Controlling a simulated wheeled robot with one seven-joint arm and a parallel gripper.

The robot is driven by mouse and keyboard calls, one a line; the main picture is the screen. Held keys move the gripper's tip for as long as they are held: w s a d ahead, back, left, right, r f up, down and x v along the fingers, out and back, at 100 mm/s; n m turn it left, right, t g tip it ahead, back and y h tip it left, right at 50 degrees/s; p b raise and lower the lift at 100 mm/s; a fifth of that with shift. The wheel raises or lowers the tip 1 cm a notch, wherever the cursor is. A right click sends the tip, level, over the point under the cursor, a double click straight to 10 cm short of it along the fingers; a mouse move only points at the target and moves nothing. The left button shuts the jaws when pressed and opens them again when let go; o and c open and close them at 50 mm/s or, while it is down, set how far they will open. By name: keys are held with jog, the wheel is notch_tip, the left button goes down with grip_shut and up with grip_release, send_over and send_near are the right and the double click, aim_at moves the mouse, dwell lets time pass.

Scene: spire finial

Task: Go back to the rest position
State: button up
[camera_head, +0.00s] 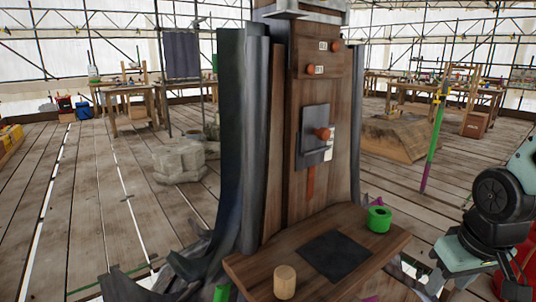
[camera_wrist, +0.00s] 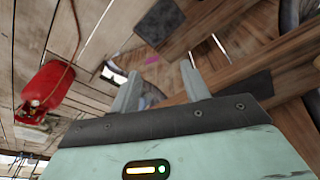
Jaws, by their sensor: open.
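My gripper (camera_wrist: 160,75) shows in the wrist view with its two grey fingers apart and nothing between them. In the head view my arm is at the right edge, to the right of a wooden stand (camera_head: 277,130) and apart from it; the fingers cannot be made out there. The stand has an upright panel with several brown knobs and a dark plate (camera_head: 313,150). Its shelf (camera_head: 258,270) carries a pale wooden cylinder (camera_head: 285,282) at the front left, a dark square (camera_head: 335,254) in the middle and a green ring-shaped piece (camera_head: 379,219) at the right.
A red tank (camera_wrist: 45,88) lies to the left in the wrist view. A green and purple pole (camera_head: 434,137) stands right of the stand. A stone block (camera_head: 179,162) and workbenches (camera_head: 128,90) are farther back. The plank floor (camera_head: 75,215) at the left is mostly clear.

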jog(key=s+a+r+n+g, duration=0.3)
jog(key=s+a+n, duration=0.4)
jog(key=s+a, duration=0.9)
notch_tip(320, 180, up, 13)
jog(key=w+a+p, duration=0.2)
jog(key=p, duration=1)
jog(key=shift+w+f+y+p, duration=0.15)
jog(key=shift+f+y+p, duration=0.05)
jog(key=shift+y+p, duration=0.15)
